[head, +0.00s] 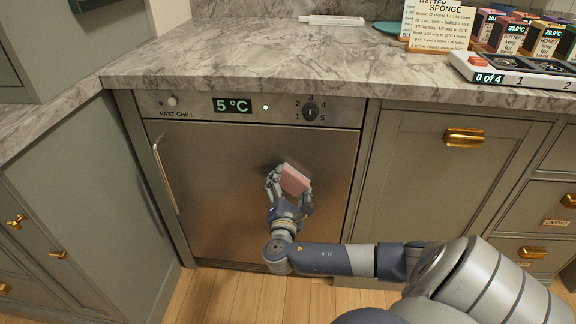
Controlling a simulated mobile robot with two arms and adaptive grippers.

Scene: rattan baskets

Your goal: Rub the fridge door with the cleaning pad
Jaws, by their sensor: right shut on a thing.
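The fridge door (210,165) is a brushed steel panel under the counter, closed, with a vertical bar handle (165,178) at its left edge. My right gripper (290,186) is in front of the door, right of its middle. It is shut on a pink cleaning pad (295,179), held tilted between the fingers. The pad is at or very close to the door face; I cannot tell whether it touches. A darker smudge or shadow shows on the steel around the pad. My left gripper is not in view.
Above the door, a control panel (188,103) shows 5 °C beside a dial (310,112). The marble counter (230,60) holds a sponge card (440,25), small labelled boxes (547,38) and a device reading 0 of 4 (490,77) at right. Cabinets flank the fridge.

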